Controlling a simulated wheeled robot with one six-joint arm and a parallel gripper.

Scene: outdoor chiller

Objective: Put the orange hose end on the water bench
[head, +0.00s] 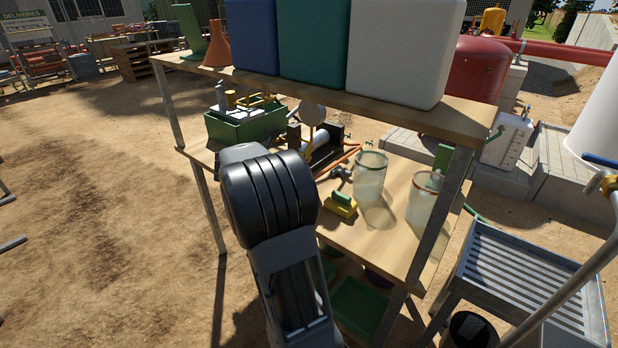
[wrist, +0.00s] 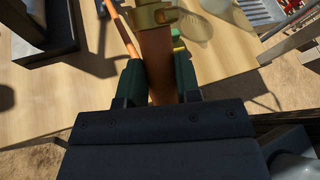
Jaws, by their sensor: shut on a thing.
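My gripper (wrist: 158,68) shows in the wrist view with its two green fingers pressed on either side of the orange hose end (wrist: 155,48). A brass fitting (wrist: 152,15) is at the hose end's far tip. The held end is above the wooden board of a rack. In the head view my arm hides most of my gripper, and orange hose (head: 347,153) shows on the middle shelf. A grey slatted metal bench (head: 520,268) stands at the lower right; I cannot tell for sure whether it is the water bench.
The wooden rack (head: 385,228) holds glass jars (head: 369,177), a yellow-green block (head: 341,205) and a green crate (head: 245,125). Large canisters (head: 312,45) stand on its top shelf. A metal post (head: 440,215) stands between shelf and slatted bench. Open dirt lies left.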

